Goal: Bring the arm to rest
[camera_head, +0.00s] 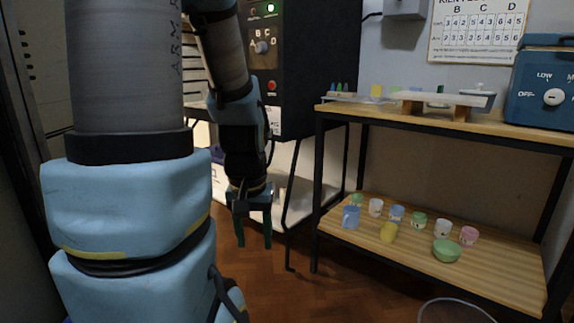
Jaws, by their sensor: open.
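My gripper (254,232) hangs at the end of my arm, pointing down over the brown floor. Its two dark green fingers are apart and nothing shows between them. It is in free space to the left of the wooden shelf unit and touches nothing that I can see. My blue and grey arm links fill the left of the view and hide what lies behind them.
A shelf unit (460,131) stands at the right. Its lower shelf (490,278) bears several cups and a green bowl (446,250). A blue machine with a dial (541,85) stands on top. A black control cabinet (308,60) is behind my arm.

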